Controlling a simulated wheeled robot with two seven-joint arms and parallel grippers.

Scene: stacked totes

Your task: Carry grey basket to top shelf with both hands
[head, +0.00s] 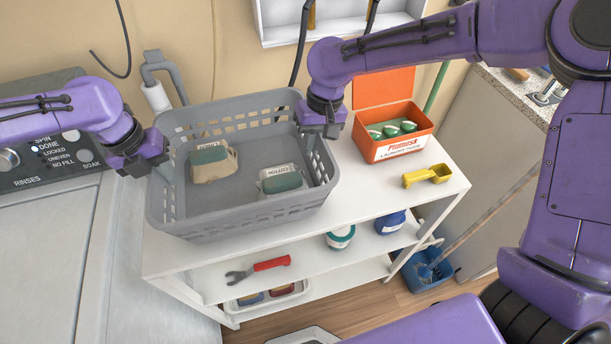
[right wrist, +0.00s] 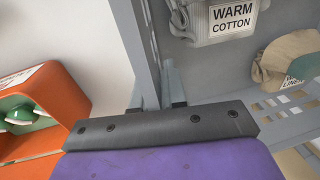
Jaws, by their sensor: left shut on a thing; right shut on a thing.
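The grey basket (head: 245,226) is over the white shelf unit's top board (head: 384,189), at its left part. I cannot tell whether it rests on the board or hangs just above it. Two cloth bundles with labels lie inside, one (head: 212,165) at the left and one (head: 280,181) at the right. My left gripper (head: 158,161) is shut on the basket's left rim. My right gripper (head: 318,132) is shut on its right rim. In the right wrist view the basket wall (right wrist: 142,45) passes between the right fingers, which are partly hidden.
An orange box (head: 392,145) stands right of the basket, close to my right gripper. A yellow scoop (head: 427,176) lies near the board's right end. Lower shelves hold a red-handled wrench (head: 259,268) and jars. A washing machine (head: 60,245) is at the left.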

